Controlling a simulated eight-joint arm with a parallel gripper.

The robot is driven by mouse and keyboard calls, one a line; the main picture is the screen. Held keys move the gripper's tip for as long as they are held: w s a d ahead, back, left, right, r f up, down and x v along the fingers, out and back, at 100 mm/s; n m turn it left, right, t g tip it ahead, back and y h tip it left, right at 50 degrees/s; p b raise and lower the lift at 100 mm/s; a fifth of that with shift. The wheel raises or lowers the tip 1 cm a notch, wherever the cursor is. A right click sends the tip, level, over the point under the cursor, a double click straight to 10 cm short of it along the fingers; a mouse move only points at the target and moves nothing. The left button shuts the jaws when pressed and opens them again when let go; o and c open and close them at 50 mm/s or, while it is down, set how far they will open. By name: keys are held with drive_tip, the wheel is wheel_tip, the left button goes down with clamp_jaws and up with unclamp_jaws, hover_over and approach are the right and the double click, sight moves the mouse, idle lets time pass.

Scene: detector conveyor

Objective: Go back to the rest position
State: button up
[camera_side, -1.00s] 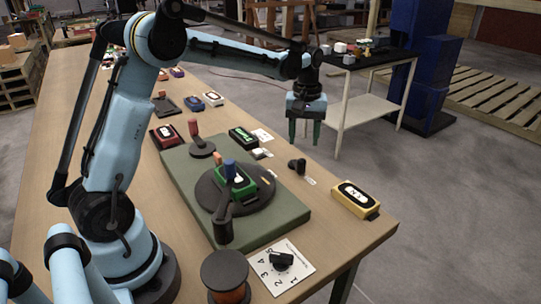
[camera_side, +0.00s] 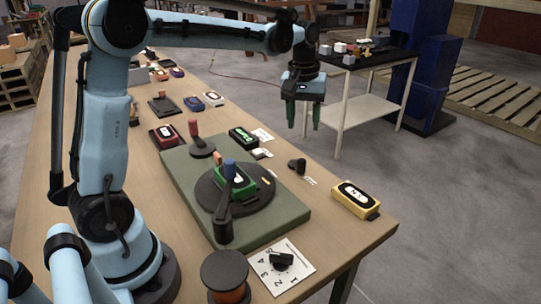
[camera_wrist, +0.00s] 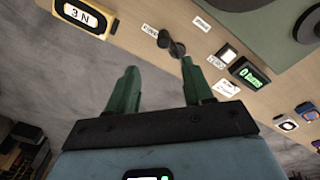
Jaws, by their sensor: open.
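My gripper (camera_side: 303,115) hangs in the air off the right edge of the workbench, with its green fingers apart and nothing between them. In the wrist view the two fingers of my gripper (camera_wrist: 160,85) are spread and empty. Below and to the left of it in the side view is the green base board (camera_side: 180,175) with a dark round turntable (camera_side: 262,197). A green device (camera_side: 236,183) sits on the turntable, partly hidden by a blue-topped lever (camera_side: 228,190).
A yellow box (camera_side: 355,200) stands near the bench's right edge. A black switch (camera_side: 297,165), a display (camera_side: 243,137) and a numbered dial (camera_side: 281,262) are on the workbench (camera_side: 340,250). A side table (camera_side: 372,104) with small blocks stands behind my gripper.

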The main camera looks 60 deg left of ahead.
drive_tip(key=s+d+f+m+t, duration=0.1)
drive_tip(key=s+d+m+t, duration=0.2)
drive_tip(key=s, duration=0.4)
drive_tip(key=s+d+f+m+t, duration=0.1)
drive_tip(key=s+d+m+t, duration=0.2)
drive_tip(key=s, duration=0.5)
drive_tip(key=shift+s+d+f+m, duration=0.3)
drive_tip(key=shift+d+m, duration=0.5)
drive_tip(key=shift+m, duration=0.4)
drive_tip(key=shift+o, duration=0.3)
